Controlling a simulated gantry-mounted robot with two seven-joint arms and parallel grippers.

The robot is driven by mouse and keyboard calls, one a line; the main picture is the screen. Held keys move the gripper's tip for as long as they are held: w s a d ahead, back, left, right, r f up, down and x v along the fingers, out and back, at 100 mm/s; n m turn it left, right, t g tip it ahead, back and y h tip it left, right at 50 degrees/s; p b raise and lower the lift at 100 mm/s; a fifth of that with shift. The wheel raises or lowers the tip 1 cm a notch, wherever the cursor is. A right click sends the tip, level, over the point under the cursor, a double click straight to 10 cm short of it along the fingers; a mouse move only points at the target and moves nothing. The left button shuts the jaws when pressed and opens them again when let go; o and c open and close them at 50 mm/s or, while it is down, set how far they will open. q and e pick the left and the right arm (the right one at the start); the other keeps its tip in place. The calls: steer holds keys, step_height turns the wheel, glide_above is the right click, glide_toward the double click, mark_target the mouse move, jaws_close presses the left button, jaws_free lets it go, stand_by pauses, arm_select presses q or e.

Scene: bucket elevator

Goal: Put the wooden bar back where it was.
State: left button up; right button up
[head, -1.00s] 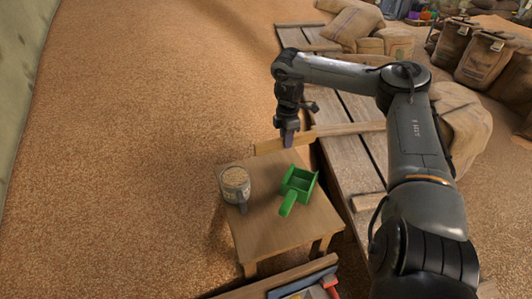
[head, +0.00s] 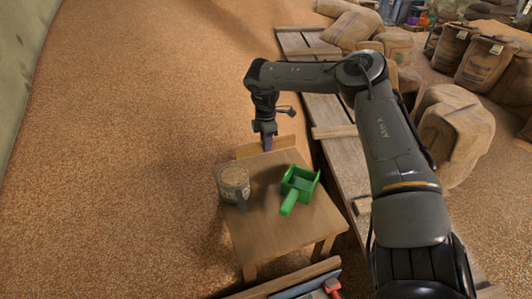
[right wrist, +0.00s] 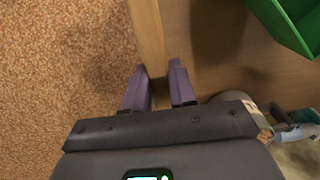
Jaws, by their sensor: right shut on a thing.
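The wooden bar (head: 284,142) is a short, pale brown length at the far edge of the small wooden table. My right gripper (head: 267,145) points down and is shut on it. In the right wrist view the bar (right wrist: 148,35) runs up from between the two purple fingertips (right wrist: 160,82), along the edge of the tabletop (right wrist: 225,70). I cannot tell whether the bar touches the table or is held just above it. My left gripper is not in view.
A plank walkway (head: 340,155) runs at the right, with sacks (head: 452,125) beyond. Open grain (head: 140,150) lies left. A tool box (head: 305,285) is in front.

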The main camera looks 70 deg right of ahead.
steer(key=shift+f+b, duration=0.75)
steer(key=shift+f, duration=1.25)
steer(key=shift+f+b, duration=0.15)
steer(key=shift+b, duration=0.15)
steer(key=o, duration=0.9)
steer(key=shift+o, duration=0.2)
